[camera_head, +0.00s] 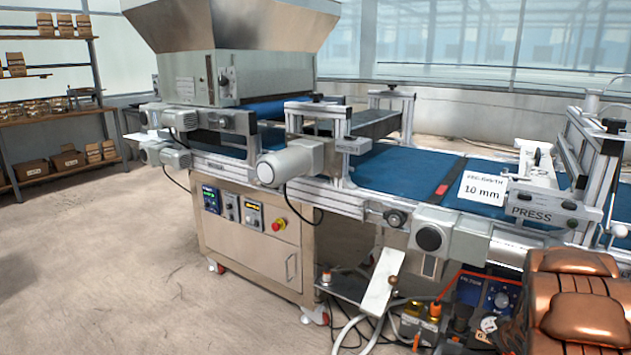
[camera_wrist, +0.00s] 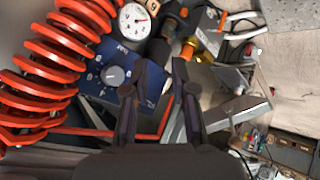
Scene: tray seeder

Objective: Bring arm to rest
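My gripper (camera_wrist: 162,72) shows in the wrist view with its two dark fingers apart and nothing between them. It points toward a blue panel with a grey knob (camera_wrist: 115,76) and dark and brass fittings (camera_wrist: 188,48). I cannot tell whether the fingers touch anything. In the head view my gripper is not visible. There the blue knob box (camera_head: 500,299) stands low at the right, below the conveyor.
A red coiled hose (camera_wrist: 45,75) and a round gauge (camera_wrist: 134,20) are close to my gripper. The seeder line with its blue belt (camera_head: 405,169) and a "10 mm" sign (camera_head: 482,189) crosses the head view. Shelves (camera_head: 60,125) stand far left; floor (camera_head: 110,260) there is clear.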

